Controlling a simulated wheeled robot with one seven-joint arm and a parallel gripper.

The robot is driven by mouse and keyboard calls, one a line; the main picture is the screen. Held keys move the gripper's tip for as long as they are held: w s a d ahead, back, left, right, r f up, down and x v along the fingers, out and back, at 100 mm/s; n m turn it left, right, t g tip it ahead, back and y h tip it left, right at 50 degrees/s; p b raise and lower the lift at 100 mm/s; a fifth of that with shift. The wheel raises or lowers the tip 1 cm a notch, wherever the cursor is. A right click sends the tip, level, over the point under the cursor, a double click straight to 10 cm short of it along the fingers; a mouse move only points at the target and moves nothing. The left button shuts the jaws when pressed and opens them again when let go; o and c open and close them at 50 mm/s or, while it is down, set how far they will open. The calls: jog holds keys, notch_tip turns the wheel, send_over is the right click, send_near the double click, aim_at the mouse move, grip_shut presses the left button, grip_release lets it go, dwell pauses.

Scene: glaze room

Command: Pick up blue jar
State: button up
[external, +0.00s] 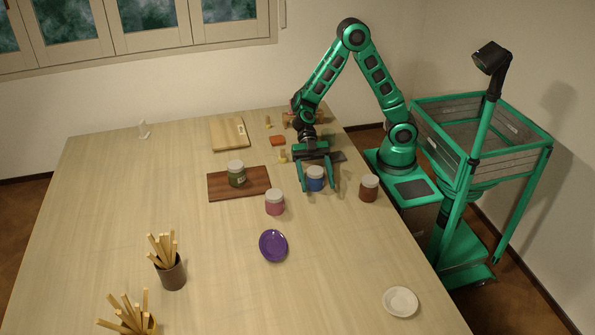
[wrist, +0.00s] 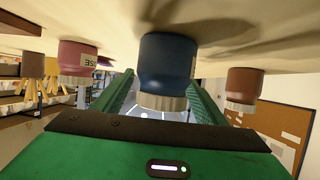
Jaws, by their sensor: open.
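The blue jar (external: 316,180) has a pale lid and stands upright on the table, near its right edge in the external view. My green gripper (external: 318,186) is lowered at the jar, with one finger on each side of it. In the wrist view, which looks upside down, the blue jar (wrist: 168,70) sits between the two green fingers (wrist: 160,95). Gaps show between the jar and the fingers, and the gripper is open. A label shows at the right side of the jar. I cannot tell how far down the jar the fingertips reach.
A brown jar (external: 369,188) stands close on the right, a pink jar (external: 275,202) on the left. A green jar (external: 237,174) stands on a dark wooden board (external: 258,190). A purple plate (external: 273,245) lies in front. The table's front middle is clear.

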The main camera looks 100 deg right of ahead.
jog(key=shift+c, duration=0.6)
jog(key=c, duration=1.2)
